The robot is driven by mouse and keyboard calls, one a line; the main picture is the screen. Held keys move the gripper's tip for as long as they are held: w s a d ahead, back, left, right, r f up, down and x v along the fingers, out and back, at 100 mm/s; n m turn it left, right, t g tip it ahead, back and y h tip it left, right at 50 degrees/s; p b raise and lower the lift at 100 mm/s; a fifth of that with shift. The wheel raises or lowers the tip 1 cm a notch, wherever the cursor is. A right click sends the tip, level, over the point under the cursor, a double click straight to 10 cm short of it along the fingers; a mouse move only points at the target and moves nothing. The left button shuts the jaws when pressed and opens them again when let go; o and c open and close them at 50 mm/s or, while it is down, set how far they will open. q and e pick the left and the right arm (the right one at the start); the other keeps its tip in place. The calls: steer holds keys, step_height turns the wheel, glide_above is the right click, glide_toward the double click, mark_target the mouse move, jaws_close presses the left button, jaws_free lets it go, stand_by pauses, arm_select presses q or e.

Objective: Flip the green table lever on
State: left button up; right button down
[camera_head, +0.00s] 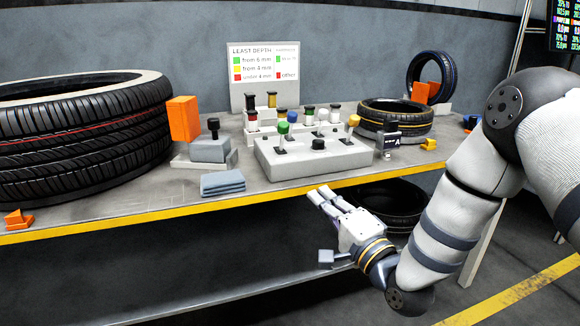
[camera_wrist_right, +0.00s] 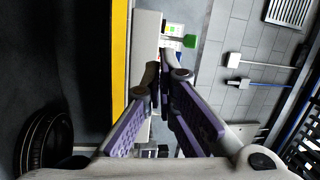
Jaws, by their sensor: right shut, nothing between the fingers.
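The green lever (camera_head: 283,128) stands near the left end of a pale grey control box (camera_head: 342,159) on the table. Its green knob also shows beyond my fingertips in the right wrist view (camera_wrist_right: 189,41). A black knob (camera_head: 318,144) and a yellow lever (camera_head: 354,120) are on the same box. My right gripper (camera_head: 325,193) is shut and empty, in front of the table's yellow edge and apart from the lever. In the right wrist view its fingertips (camera_wrist_right: 165,76) come together. My left gripper is not in view.
A folded grey cloth (camera_head: 223,183) lies near the front edge. A rack of coloured knobs stands behind the box. Another tyre (camera_head: 392,203) is below the table.

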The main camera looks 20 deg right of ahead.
mark_target(286, 128)
steer(key=shift+m+t, duration=0.5)
steer(key=shift+t, duration=0.4)
steer(key=r, duration=0.3)
steer(key=w+r, duration=0.1)
steer(key=shift+d+r, duration=0.35)
steer(key=shift+d, duration=0.05)
steer(key=b+x, duration=0.1)
steer(key=x, duration=1.3)
steer(key=shift+a+f, duration=0.1)
steer(key=shift+a, duration=0.05)
